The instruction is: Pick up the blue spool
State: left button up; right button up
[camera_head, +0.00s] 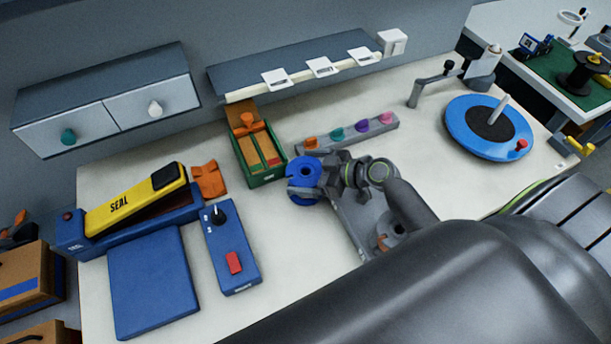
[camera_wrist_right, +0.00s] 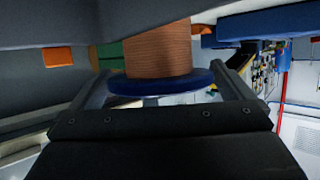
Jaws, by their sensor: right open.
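The blue spool (camera_head: 303,169) stands on the white table near the middle in the head view, right of the green box. In the right wrist view it shows a copper-coloured winding (camera_wrist_right: 158,52) above a blue flange (camera_wrist_right: 160,85). My right gripper (camera_head: 318,176) is at the spool's right side in the head view. In the right wrist view its two fingers lie on either side of the spool and are open; I cannot tell whether they touch it. My left gripper is not in view.
A green box (camera_head: 262,178) is close left of the spool. A grey strip with coloured knobs (camera_head: 347,134) lies behind it. A blue control box (camera_head: 229,249) and a yellow sealer (camera_head: 130,204) stand at left. A blue turntable (camera_head: 457,125) is at right.

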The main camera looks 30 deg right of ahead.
jog(key=shift+w+a+f, duration=0.15)
jog(key=shift+c, duration=0.3)
jog(key=c, duration=1.2)
